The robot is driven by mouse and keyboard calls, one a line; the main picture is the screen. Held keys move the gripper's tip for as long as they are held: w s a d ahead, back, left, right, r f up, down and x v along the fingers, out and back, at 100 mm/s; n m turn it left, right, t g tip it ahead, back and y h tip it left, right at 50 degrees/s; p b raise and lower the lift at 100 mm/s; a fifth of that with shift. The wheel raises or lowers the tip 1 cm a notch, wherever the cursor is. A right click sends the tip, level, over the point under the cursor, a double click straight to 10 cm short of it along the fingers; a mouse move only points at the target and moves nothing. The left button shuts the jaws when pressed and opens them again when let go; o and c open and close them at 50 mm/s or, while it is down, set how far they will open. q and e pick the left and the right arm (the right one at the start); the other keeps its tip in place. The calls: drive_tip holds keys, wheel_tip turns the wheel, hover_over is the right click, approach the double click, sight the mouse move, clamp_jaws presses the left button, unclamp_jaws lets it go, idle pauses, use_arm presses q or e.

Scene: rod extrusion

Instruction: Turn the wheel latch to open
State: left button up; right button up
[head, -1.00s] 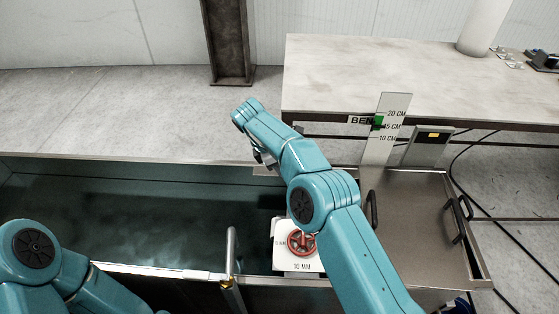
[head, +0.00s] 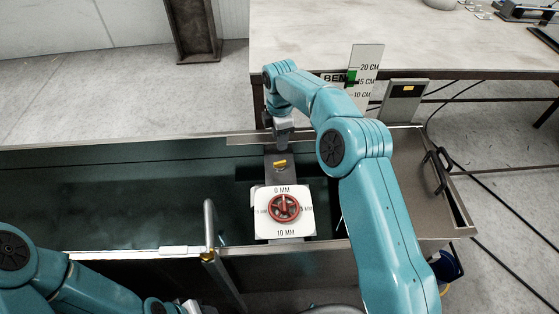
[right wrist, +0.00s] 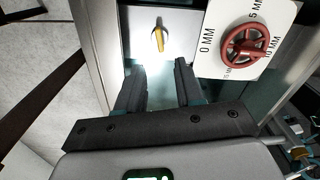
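The red wheel (head: 284,207) sits on a white dial plate (head: 263,228) marked 0 MM and 10 MM, at the tank's right end. Just behind it, a small yellow handle (head: 280,164) sits on a grey plate (head: 272,178). My right gripper (head: 283,138) points down above and behind the yellow handle. In the right wrist view my right gripper (right wrist: 158,74) is open and empty, its fingers apart. The yellow handle (right wrist: 159,40) lies beyond the gap, apart from them. The red wheel (right wrist: 245,47) is to the right, untouched. My left gripper is outside the frames.
A long dark tank (head: 110,200) of liquid lies to the left. A metal pipe (head: 210,225) rises from its front rim. A metal tray (head: 413,190) with handles is on the right. A table (head: 300,40) and an upright ruler sign (head: 365,65) stand behind.

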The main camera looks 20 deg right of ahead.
sight(280, 162)
wheel_tip(280, 162, down, 10)
drive_tip(key=shift+f, duration=0.25)
clamp_jaws()
